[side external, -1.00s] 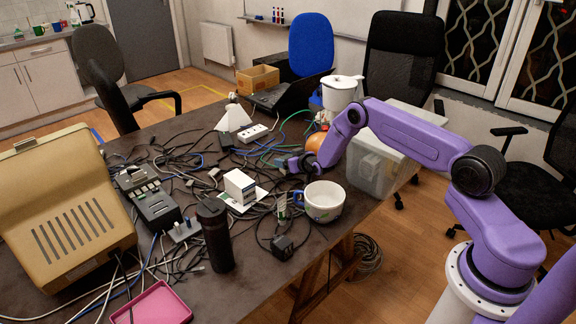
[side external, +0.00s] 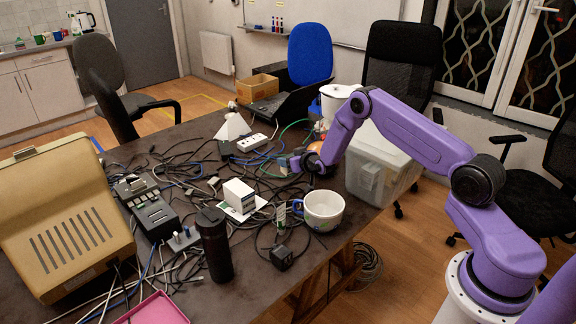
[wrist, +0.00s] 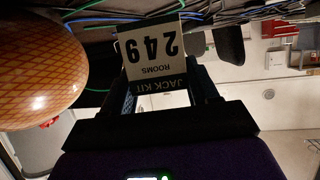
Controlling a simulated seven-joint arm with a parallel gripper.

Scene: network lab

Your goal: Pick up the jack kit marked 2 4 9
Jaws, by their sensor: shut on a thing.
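The jack kit (wrist: 152,55) shows a pale label reading 249, ROOMS and JACK KIT, upside down in the wrist view. It sits between the two dark fingers of my gripper (wrist: 165,85), which is shut on it. In the side view my gripper (side external: 297,165) is over the cables near the table's right part, behind the white mug. Only a small greyish bit of the kit (side external: 283,164) shows there, at the fingertips; its label cannot be read in that view.
A patterned orange ball (wrist: 40,55) is close beside my gripper. A white mug (side external: 323,211) stands in front of it, and a clear plastic bin (side external: 378,172) to its right. A white box (side external: 239,195) and many tangled cables lie to the left.

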